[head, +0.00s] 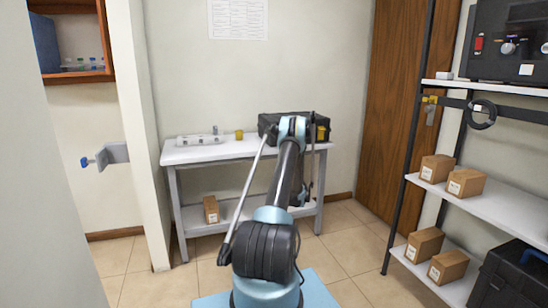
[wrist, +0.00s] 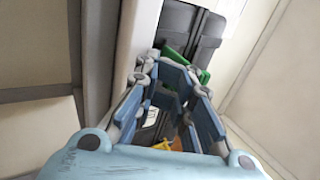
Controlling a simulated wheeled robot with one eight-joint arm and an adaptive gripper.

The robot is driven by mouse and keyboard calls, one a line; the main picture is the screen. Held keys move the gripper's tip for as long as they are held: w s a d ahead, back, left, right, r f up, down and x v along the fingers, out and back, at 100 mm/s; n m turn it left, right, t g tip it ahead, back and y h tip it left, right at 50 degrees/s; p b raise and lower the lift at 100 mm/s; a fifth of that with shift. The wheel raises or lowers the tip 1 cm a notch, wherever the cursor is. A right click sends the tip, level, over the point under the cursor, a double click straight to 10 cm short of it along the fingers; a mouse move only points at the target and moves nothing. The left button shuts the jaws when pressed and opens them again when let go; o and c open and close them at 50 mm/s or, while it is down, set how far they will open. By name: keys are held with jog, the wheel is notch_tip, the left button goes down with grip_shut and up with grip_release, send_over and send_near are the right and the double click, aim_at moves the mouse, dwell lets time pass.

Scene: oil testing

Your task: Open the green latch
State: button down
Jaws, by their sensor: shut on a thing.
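A black case (wrist: 193,28) fills the upper middle of the wrist view, and the black case (head: 269,122) also shows on the white table in the head view, partly hidden by my arm. The green latch shows as green pieces (wrist: 204,77) on the near side of the case, around the tips of my gripper. My gripper (wrist: 174,76) has its blue fingers closed in on the green latch at the case. The fingers hide the middle of the latch, so its exact angle cannot be told. In the head view my arm hides the fingertips.
The white table (head: 225,151) stands against the wall, with a yellow cup (head: 239,134) and a white tray-like item (head: 199,140) left of the case. A yellow part (wrist: 168,145) shows between my fingers. Shelves with brown boxes (head: 466,183) stand at the right. The floor between is clear.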

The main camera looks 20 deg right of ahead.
jog(key=shift+w+d+f, duration=0.15)
jog(key=shift+d+f, duration=0.05)
dwell(0.3)
jog(key=c, duration=1.7)
grip_release()
jog(key=shift+a, duration=0.15)
jog(key=shift+f, duration=0.1)
jog(key=v, duration=1.2)
jog(key=shift+w, duration=0.1)
jog(key=shift+a, duration=0.1)
